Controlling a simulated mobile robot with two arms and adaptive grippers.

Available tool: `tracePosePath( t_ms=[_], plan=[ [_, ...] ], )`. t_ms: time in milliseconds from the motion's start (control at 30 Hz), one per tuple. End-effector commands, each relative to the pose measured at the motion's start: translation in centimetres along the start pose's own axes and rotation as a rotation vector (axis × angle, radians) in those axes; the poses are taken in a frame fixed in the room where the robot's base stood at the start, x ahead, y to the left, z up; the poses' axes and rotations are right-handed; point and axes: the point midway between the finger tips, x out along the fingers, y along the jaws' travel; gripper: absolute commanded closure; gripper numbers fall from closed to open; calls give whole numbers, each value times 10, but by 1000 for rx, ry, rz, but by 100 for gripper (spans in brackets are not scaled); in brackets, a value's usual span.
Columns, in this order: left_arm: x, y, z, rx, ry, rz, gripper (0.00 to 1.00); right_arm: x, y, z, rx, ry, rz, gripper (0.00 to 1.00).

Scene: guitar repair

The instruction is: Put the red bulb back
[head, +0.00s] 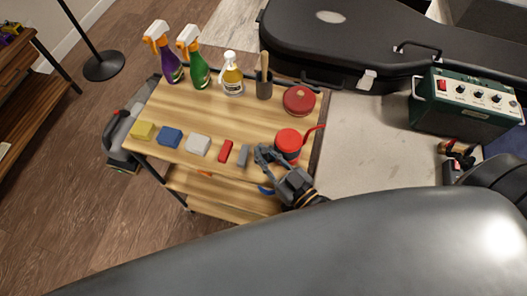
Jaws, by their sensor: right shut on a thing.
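A rounded red thing with a thin red tube, which I take for the red bulb (288,138), shows over the right front part of the wooden cart top (205,112). A dark part shows just below its red top; I cannot tell if this is its own body or a holder. My right gripper (272,156) reaches in from the lower right, its fingers against the near left side of the bulb. It is shut on it, as far as the view shows; the exact contact is partly hidden. My left gripper is not in view.
Yellow (142,131), blue (170,137), white (198,145), red (225,152) and grey (243,155) blocks line the cart's front edge. Spray bottles (199,72), a yellow bottle (233,82), a dark cup (264,88) and a round red tin (299,100) stand behind. The cart's middle is clear.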

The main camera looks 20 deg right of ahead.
Motion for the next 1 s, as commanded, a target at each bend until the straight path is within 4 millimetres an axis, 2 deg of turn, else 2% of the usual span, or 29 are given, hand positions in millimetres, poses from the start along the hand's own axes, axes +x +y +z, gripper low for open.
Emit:
tracePosePath(
  t_ms=[167, 200, 300, 333, 700, 867, 1000],
  plan=[
    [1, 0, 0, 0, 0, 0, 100, 0, 0, 2, -1, 1, 0, 100],
    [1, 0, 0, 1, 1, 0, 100, 0, 0, 3, 0, -1, 0, 84],
    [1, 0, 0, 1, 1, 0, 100, 0, 0, 2, 0, -1, 0, 64],
    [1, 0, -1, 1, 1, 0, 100, 0, 0, 2, 0, -1, 0, 61],
    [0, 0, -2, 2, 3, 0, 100, -3, 0, 0, 0, -2, 0, 61],
    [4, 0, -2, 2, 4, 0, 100, -28, 0, 2, 0, -6, 0, 61],
    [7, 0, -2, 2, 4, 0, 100, -59, 0, 2, 1, -7, -1, 61]
  ],
)
